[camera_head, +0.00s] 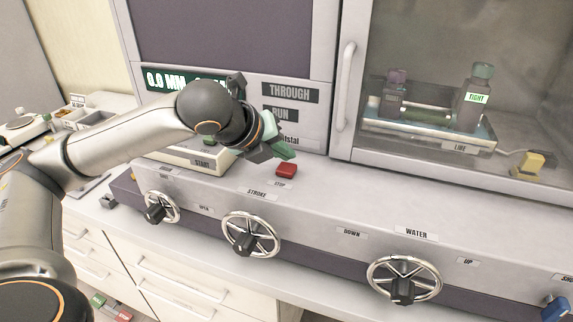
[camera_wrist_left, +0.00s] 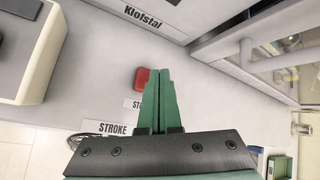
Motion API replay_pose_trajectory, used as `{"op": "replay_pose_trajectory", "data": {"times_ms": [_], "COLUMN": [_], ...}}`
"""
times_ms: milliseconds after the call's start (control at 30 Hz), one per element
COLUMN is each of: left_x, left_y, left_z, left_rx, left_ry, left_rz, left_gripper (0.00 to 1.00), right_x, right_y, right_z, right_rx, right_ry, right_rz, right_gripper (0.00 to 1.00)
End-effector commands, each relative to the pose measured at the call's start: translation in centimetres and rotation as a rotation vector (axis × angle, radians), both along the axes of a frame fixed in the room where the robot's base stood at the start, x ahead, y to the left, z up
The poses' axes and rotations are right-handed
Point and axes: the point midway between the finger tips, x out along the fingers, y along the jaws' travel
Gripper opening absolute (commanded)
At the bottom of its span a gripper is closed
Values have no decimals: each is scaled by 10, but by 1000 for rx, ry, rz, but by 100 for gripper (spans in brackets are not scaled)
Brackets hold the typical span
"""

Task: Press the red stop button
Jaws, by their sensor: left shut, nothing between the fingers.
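The red stop button (camera_head: 287,170) sits on the grey top of the machine's console, above the STOP label (camera_head: 280,184). My left gripper (camera_head: 287,151) is shut and empty, with its green fingers just above and behind the button in the head view. In the left wrist view the red button (camera_wrist_left: 141,79) shows just left of the shut green fingers (camera_wrist_left: 154,72), which cover its right part. I cannot tell whether the fingers touch it. My right gripper is in neither view.
Three hand wheels, such as the STROKE wheel (camera_head: 251,235), stick out from the console front. A START box (camera_head: 196,158) stands left of the button. A glass-fronted cabinet with a handle (camera_head: 346,86) is at right. The console top right of the button is clear.

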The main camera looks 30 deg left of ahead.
Motion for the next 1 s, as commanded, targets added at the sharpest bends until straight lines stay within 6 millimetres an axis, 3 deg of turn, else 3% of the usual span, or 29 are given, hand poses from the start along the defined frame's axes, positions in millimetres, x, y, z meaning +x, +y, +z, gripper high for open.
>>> {"op": "replay_pose_trajectory", "data": {"times_ms": [333, 600, 1000], "left_x": [0, 0, 0], "left_y": [0, 0, 0], "left_z": [30, 49, 49], "left_rx": [0, -1, 0], "left_ry": [-1, -2, 0], "left_rz": [1, 0, 0], "left_gripper": [0, 0, 0], "right_x": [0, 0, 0], "right_y": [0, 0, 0], "right_z": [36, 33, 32], "right_rx": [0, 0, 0], "right_ry": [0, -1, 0], "right_rz": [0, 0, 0], "right_gripper": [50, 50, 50]}}
